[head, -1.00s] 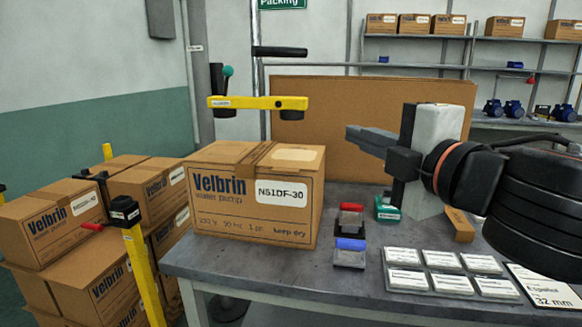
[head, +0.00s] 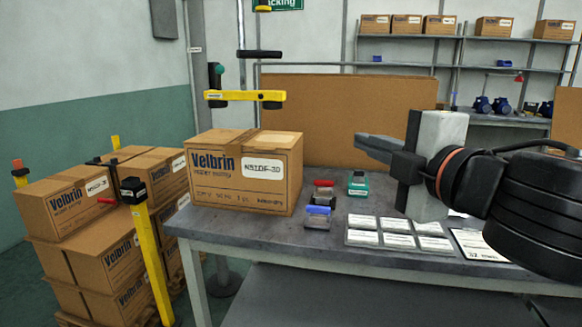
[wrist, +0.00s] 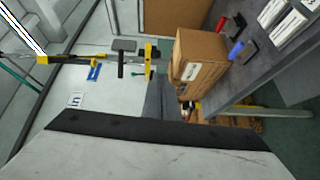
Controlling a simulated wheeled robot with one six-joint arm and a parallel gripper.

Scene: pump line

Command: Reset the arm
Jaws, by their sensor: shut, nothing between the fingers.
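My gripper (head: 378,148) is raised above the right part of the packing table, in front of the brown board. Its fingers point left and are shut with nothing between them. In the wrist view the grey fingers (wrist: 160,98) show near the middle, also empty. The closed Velbrin box (head: 240,178) stands on the table left of my gripper, apart from it. The box also shows in the wrist view (wrist: 203,58).
The table (head: 345,255) holds a red-handled stamp (head: 322,190), a blue-handled one (head: 317,215), a green item (head: 358,183) and a label tray (head: 398,238). A yellow beam (head: 245,96) hangs above the box. Stacked boxes (head: 80,205) and a yellow post (head: 150,255) stand left.

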